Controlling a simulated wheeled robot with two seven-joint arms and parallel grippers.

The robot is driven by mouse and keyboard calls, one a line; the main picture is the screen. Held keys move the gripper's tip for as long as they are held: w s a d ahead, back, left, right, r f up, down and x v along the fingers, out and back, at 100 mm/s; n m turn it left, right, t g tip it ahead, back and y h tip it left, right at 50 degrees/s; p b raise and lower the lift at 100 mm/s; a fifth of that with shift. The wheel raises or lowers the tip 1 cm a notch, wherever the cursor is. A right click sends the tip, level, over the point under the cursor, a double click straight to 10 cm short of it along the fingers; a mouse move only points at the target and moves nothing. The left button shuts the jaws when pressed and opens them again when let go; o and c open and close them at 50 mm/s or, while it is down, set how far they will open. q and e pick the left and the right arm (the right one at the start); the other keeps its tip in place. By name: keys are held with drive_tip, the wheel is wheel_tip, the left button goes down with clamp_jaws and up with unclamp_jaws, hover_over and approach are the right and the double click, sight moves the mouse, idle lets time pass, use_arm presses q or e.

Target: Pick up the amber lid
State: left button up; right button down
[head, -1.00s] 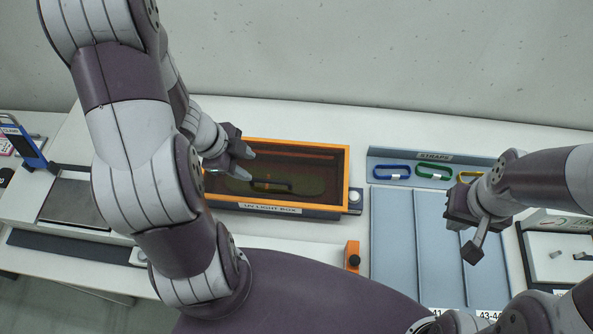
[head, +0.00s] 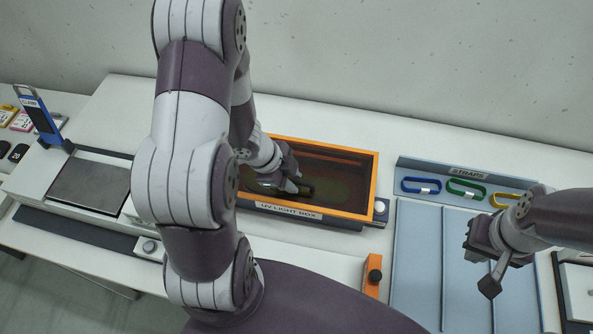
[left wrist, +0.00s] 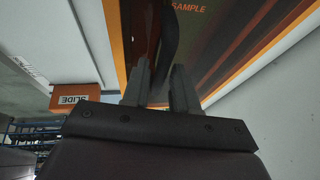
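The amber lid (head: 342,176) is a dark, see-through amber panel covering the UV light box (head: 376,172), which has an orange rim. A dark bar handle (head: 304,191) stands on the lid. My left gripper (head: 294,184) is low over the lid at this handle. In the left wrist view my left gripper (left wrist: 161,76) shows two fingers apart, with the handle (left wrist: 169,38) reaching into the gap between the tips. I see no clear contact. My right gripper (head: 493,272) hangs over the grey panels at the right; its finger gap is not clear.
An orange slide block (head: 373,272) stands in front of the box. A straps tray (head: 470,172) with blue, green and yellow straps is to the right. A machine with a grey plate (head: 90,184) stands left. The white table behind the box is clear.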

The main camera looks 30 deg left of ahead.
use_arm(q)
clamp_jaws()
idle(1.2)
